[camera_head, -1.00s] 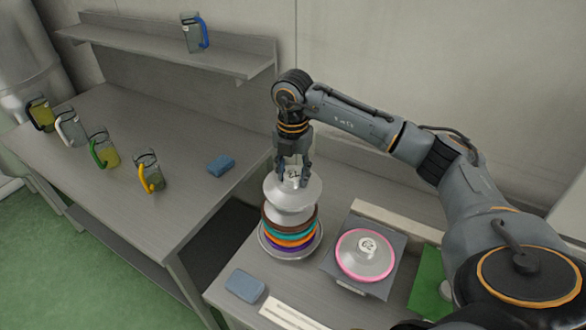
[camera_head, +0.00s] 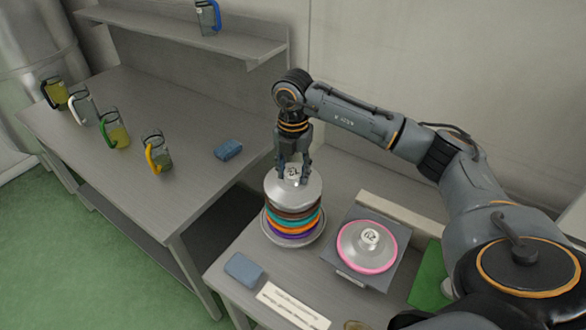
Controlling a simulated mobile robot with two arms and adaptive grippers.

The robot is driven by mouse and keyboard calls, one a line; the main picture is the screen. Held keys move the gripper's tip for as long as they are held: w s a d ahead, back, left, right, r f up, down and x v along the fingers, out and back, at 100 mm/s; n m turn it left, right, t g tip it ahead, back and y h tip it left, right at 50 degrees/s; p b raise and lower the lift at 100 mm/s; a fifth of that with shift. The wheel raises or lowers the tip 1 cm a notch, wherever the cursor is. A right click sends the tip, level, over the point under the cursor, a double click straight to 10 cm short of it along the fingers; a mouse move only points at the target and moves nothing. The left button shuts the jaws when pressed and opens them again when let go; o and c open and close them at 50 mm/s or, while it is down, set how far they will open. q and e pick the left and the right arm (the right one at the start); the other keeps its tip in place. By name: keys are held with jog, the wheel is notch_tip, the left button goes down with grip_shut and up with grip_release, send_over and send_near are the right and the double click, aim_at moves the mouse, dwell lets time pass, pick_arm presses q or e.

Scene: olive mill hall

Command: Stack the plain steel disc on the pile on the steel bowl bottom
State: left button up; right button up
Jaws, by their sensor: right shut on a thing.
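The plain steel disc (camera_head: 292,190) is a shallow grey cone with a small labelled knob on top. My right gripper (camera_head: 292,176) is shut on that knob from above. The disc sits right over the pile (camera_head: 291,222) of brown, teal, orange and purple rimmed discs, with no clear gap between them; I cannot tell if it bears its full weight there. The pile stands in the steel bowl bottom (camera_head: 276,240), whose rim shows around it. My left gripper is not in view.
A pink-rimmed disc (camera_head: 366,262) lies on a grey square stand (camera_head: 392,233) right of the pile. A blue sponge (camera_head: 244,268) and a white label strip (camera_head: 293,305) lie in front. Several jugs with coloured handles stand on the left bench (camera_head: 185,125).

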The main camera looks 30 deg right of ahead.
aim_at(293, 172)
jog(key=o, duration=0.8)
jog(key=shift+f, duration=0.15)
notch_tip(293, 172, up, 12)
dwell(0.8)
